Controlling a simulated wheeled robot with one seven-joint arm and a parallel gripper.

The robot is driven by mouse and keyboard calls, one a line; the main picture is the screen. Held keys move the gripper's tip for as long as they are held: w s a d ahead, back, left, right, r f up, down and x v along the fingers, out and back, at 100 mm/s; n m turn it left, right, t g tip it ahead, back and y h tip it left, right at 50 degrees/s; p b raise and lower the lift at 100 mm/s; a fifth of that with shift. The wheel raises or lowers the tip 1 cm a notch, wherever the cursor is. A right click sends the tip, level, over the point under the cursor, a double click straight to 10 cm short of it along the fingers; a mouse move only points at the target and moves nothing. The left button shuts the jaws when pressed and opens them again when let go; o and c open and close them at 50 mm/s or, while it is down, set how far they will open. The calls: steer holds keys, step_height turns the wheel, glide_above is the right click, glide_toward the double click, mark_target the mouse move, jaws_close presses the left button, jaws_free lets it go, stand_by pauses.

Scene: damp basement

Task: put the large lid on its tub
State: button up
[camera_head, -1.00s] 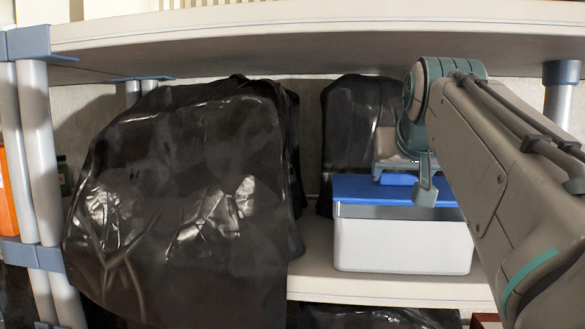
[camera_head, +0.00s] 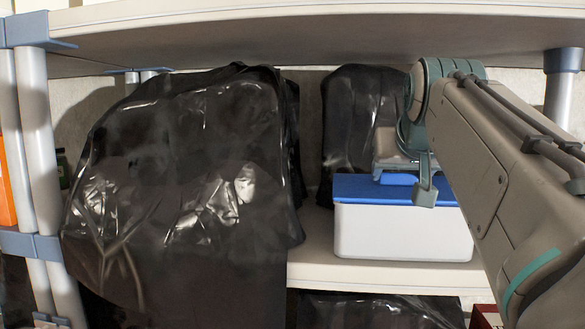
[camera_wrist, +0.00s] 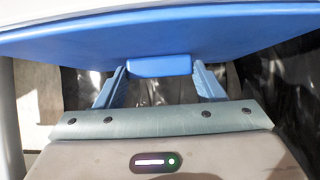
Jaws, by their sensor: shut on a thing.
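The large lid (camera_head: 365,188) is blue and flat with a small raised blue handle (camera_wrist: 160,66). In the head view it lies level over the white tub (camera_head: 400,232), which stands on the middle shelf. Its front edge meets the tub's rim with no gap showing; the back rim is hidden. My gripper (camera_wrist: 161,80) is above the lid, with its fingers shut on the handle from both sides. In the head view my arm hides part of the lid's right side.
A large black plastic bag (camera_head: 180,200) fills the left of the shelf (camera_head: 350,272). Another black bag (camera_head: 355,115) stands behind the tub. The upper shelf (camera_head: 300,35) runs close above my arm. A little bare shelf shows in front of the tub.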

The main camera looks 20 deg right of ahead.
steer(key=shift+f, duration=0.2)
steer(key=o, duration=1.1)
